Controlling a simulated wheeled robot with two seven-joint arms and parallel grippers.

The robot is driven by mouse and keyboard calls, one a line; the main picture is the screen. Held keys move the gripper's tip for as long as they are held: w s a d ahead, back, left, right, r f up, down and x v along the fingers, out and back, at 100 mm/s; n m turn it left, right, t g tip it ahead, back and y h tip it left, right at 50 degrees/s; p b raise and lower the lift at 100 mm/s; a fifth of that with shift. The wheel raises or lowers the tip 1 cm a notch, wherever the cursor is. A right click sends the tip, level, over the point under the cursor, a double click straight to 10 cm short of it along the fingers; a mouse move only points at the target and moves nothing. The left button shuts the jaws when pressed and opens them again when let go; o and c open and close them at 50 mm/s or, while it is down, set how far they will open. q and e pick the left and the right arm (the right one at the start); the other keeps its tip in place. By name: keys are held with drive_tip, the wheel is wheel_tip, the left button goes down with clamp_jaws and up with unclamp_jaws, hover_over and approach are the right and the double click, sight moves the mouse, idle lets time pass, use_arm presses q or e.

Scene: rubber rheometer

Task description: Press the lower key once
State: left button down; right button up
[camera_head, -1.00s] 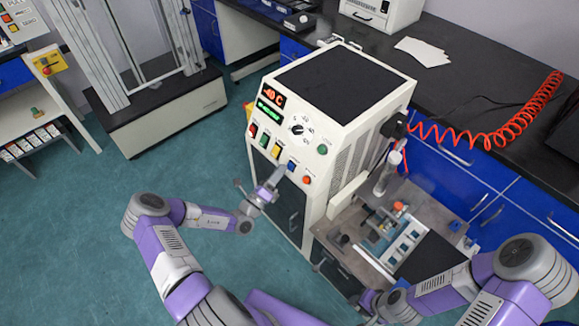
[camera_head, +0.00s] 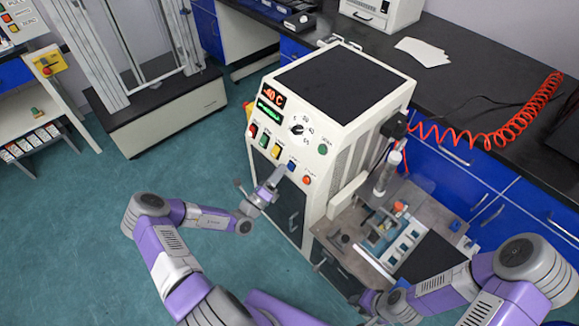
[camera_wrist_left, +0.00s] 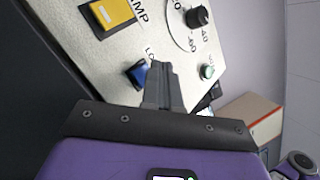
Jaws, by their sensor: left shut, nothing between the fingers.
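The lower key is a blue key on the cream front panel of the machine (camera_head: 330,105). It shows in the head view (camera_head: 291,165) and in the left wrist view (camera_wrist_left: 137,75), beside lettering starting "LO". My left gripper (camera_head: 280,172) is shut and empty, with its fingertips at the panel right by the blue key. In the left wrist view the fingertips (camera_wrist_left: 160,68) lie just right of the key; I cannot tell whether they touch it. My right gripper (camera_head: 372,304) is low in the head view, partly hidden by its arm.
A yellow key (camera_wrist_left: 111,14), a black knob (camera_wrist_left: 197,16) and a green button (camera_wrist_left: 207,72) sit near the blue key. A red-orange button (camera_head: 307,180) is to its lower right. A side worktop (camera_head: 345,222) carries small parts and a white cylinder (camera_head: 386,175).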

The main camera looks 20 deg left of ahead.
idle(0.4)
use_arm(q)
drive_tip(key=shift+w+d+f, duration=0.15)
drive_tip(key=shift+w+f, duration=0.05)
drive_tip(key=shift+w, duration=0.15)
